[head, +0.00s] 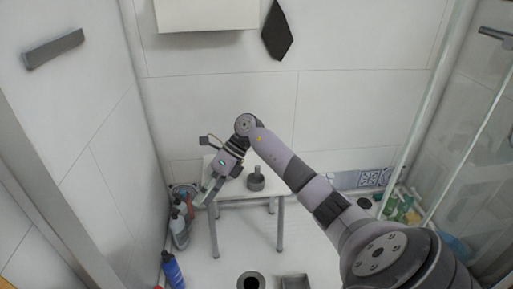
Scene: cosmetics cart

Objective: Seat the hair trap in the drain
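A grey round piece with an upright knob, which looks like the hair trap (256,183), stands on the white stool (233,190). A dark round opening in a ring, which looks like the drain (250,281), is in the floor at the bottom edge of the head view, partly cut off. My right gripper (206,191) is over the left part of the stool, to the left of the hair trap and apart from it. Its fingers point down and left; they are too small to tell whether they are open. My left gripper is not in view.
Several bottles (180,225) stand on the floor by the left wall, with a blue bottle (173,270) nearer. A square grey tray-like thing (294,282) lies right of the drain. Green bottles (405,207) stand at the right by the glass panel. Floor before the stool is clear.

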